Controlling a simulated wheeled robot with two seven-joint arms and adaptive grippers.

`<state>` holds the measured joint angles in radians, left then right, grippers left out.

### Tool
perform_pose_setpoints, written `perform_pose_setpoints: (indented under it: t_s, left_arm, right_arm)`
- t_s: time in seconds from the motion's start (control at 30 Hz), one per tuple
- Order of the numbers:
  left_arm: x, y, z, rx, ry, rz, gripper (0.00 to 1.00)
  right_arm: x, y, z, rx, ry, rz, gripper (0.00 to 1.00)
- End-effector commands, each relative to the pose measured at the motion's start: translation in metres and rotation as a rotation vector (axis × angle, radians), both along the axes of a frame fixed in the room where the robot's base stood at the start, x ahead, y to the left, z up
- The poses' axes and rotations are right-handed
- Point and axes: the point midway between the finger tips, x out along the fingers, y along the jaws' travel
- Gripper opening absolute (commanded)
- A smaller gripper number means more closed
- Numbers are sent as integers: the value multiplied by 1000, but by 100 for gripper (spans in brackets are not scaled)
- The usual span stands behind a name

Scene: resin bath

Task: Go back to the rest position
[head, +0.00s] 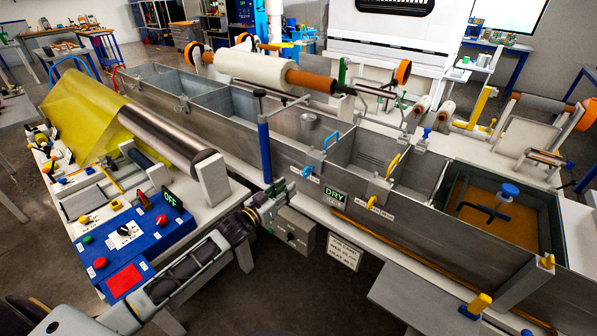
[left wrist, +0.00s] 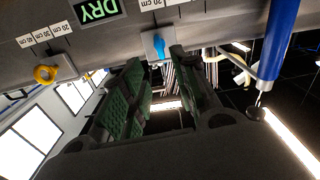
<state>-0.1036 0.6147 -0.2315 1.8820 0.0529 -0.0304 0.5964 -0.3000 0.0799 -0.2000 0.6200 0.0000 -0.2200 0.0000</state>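My left gripper (head: 283,190) is in front of the near wall of the long metal bath (head: 245,127), close to the foot of a blue upright post (head: 264,150). In the left wrist view its two green-padded fingers (left wrist: 158,92) stand apart with nothing between them, so it is open and empty. A blue clip (left wrist: 158,46) on the bath wall and the lit DRY sign (left wrist: 97,10) show beyond the fingertips. My right gripper is not in view.
A blue control panel (head: 138,240) with buttons and an OFF sign lies left of my forearm. Yellow film (head: 80,115), a steel roller (head: 160,135) and a white roll (head: 245,68) are farther back.

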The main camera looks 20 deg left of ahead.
Motion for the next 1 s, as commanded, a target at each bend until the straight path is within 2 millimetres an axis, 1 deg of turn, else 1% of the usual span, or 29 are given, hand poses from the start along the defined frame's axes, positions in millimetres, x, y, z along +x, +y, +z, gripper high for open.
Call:
perform_pose_setpoints:
  t_s: [0.27, 0.6, 0.67, 0.77, 0.97, 1.0]
  left_arm:
    - [0, 0, 0, 25, -9, 0, 29]
    - [1, 4, -7, 191, -37, 14, 29]
    - [3, 10, -17, 232, -27, 24, 29]
    - [5, 24, -39, 299, -1, 43, 29]
    - [8, 57, -90, 411, 72, 82, 29]
    - [7, 66, -103, 435, 92, 91, 29]
  right_arm:
    - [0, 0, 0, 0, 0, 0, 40]
    - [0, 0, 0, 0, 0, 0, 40]
    - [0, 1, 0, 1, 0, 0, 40]
    - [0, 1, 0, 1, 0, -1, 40]
    - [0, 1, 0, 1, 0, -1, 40]
    - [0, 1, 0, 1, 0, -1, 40]
